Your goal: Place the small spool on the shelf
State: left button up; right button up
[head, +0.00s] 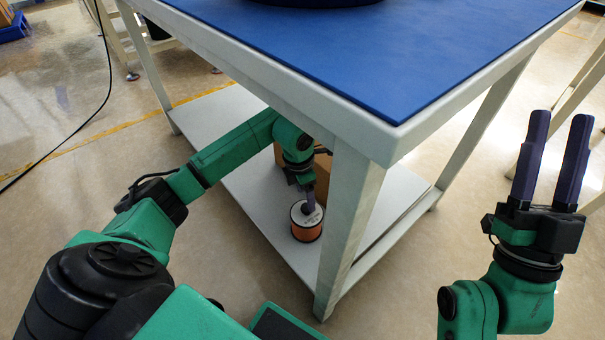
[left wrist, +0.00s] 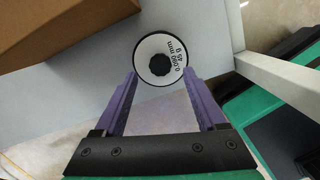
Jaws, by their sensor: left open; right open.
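The small spool (head: 307,226) stands upright on the lower shelf (head: 285,262) of the table, near the shelf's front edge. It has a white top with a black hub and orange-brown windings. My left gripper (head: 308,205) is open just above it, reaching in under the table top. In the left wrist view the spool (left wrist: 160,60) shows its white labelled face at the tips of the open left gripper (left wrist: 160,78); I cannot tell whether the fingers touch it. My right gripper (head: 560,120) is open and empty, pointing up at the right, away from the table.
A cardboard box (head: 322,172) stands on the lower shelf behind the spool, and it also shows in the left wrist view (left wrist: 60,25). A table leg (head: 347,230) stands close to the right of the spool. The blue table top (head: 400,60) overhangs the shelf.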

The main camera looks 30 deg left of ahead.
pick_arm(q)
jog(key=shift+r+p, duration=0.4)
jog(key=shift+r, duration=0.55)
pick_arm(e)
jog(key=w+a+f+m+g+h+p, duration=0.1)
jog(key=w+f+g+h, duration=0.15)
jog(key=f, duration=0.65)
jog(key=w+a+f+m+g+h, duration=0.1)
jog(key=a+f+g, duration=0.15)
jog(key=f, duration=0.65)
pick_arm(q)
jog(key=r, duration=0.1)
jog(key=r+p, duration=0.1)
jog(key=r, duration=0.3)
jog(key=shift+s+a+r, duration=0.15)
jog(key=shift+s+a, duration=0.1)
jog(key=shift+s, duration=0.1)
pick_arm(e)
jog(key=s+f+g, duration=0.2)
jog(key=s+f, duration=0.1)
jog(key=f, duration=0.4)
jog(key=s+f+m+g+h, duration=0.1)
jog(key=s+f+g, duration=0.2)
jog(key=f, duration=0.5)
jog(key=shift+a+f+g, duration=0.2)
jog(key=shift+f+g, duration=0.05)
jog(key=shift+g, duration=0.05)
jog(key=shift+h, duration=0.25)
